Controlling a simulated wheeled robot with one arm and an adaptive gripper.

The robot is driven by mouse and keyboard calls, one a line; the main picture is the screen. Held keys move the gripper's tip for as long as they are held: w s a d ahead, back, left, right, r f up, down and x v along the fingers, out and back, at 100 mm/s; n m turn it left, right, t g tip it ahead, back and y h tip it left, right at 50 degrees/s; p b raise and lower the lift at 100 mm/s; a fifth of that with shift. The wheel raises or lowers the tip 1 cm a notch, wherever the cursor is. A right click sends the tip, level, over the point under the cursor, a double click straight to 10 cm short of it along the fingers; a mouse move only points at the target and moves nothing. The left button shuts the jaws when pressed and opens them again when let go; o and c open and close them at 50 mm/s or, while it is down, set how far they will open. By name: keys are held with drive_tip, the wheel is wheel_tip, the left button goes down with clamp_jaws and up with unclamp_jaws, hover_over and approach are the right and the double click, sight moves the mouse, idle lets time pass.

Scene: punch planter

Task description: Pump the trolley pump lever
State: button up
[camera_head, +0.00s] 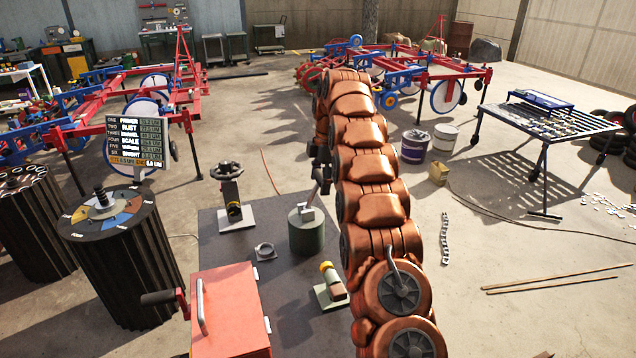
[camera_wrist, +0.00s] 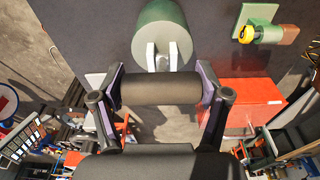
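The pump is a green cylinder (camera_head: 306,236) on a dark grey plate in the head view; it also shows at the top of the wrist view (camera_wrist: 163,28). Pale metal arms (camera_wrist: 163,56) reach from it to a dark cylindrical lever handle (camera_wrist: 160,89). My gripper (camera_wrist: 160,92) has one finger at each end of this handle, its pads seeming to press on the ends. In the head view my gripper (camera_head: 320,172) is small, dark and partly hidden beside my copper-coloured arm, just above the pump.
A red box (camera_head: 230,312) with a black-gripped crank (camera_head: 160,297) stands at the front left. A handwheel (camera_head: 230,172) and a yellow-ringed fitting (camera_head: 328,268) flank the pump. Ribbed black drums (camera_head: 122,265) stand left.

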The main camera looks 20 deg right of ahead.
drive_tip(key=o, duration=0.3)
drive_tip(key=shift+a+f, duration=0.1)
drive_tip(key=shift+a, duration=0.15)
